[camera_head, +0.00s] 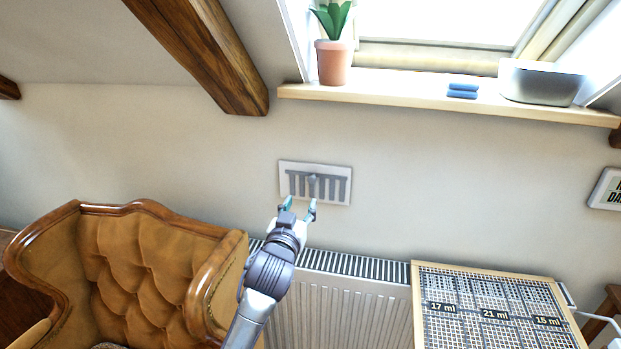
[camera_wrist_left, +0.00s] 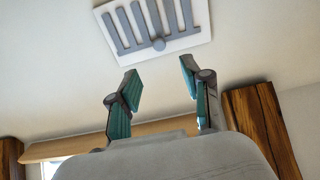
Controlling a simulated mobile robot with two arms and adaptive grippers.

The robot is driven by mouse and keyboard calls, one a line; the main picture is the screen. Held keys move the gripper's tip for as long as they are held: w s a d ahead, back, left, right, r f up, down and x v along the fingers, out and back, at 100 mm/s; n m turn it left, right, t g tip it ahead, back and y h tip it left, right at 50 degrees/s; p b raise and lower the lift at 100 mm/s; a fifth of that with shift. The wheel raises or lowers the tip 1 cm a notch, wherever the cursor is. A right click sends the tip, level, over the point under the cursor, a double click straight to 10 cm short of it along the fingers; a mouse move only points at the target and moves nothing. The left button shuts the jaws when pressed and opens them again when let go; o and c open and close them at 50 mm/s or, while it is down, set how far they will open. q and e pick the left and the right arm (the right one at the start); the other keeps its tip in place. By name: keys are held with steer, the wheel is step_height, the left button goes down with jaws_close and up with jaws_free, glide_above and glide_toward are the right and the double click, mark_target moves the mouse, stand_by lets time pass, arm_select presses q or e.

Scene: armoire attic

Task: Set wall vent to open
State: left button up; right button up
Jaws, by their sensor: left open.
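My left gripper (camera_head: 299,206) is open and empty, just below and in front of the vent. Its teal fingertips (camera_wrist_left: 160,70) point towards the vent and look apart from the knob. My right gripper is not in view.
A tufted brown armchair (camera_head: 135,255) stands at left. A white radiator (camera_head: 345,295) is below the vent, with a framed grid board (camera_head: 490,305) to its right. The window sill (camera_head: 400,90) above holds a potted plant (camera_head: 334,62), blue items (camera_head: 463,90) and a grey box (camera_head: 540,82).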

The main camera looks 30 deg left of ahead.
mark_target(311, 180)
arm_select(q)
steer(key=p+x, duration=0.1)
steer(key=x, duration=0.9)
steer(key=shift+w+a, duration=0.1)
steer(key=shift+w, duration=0.45)
steer(key=shift+w+a, duration=0.1)
steer(key=shift+w, duration=0.05)
steer(key=c, duration=0.9)
jaws_close()
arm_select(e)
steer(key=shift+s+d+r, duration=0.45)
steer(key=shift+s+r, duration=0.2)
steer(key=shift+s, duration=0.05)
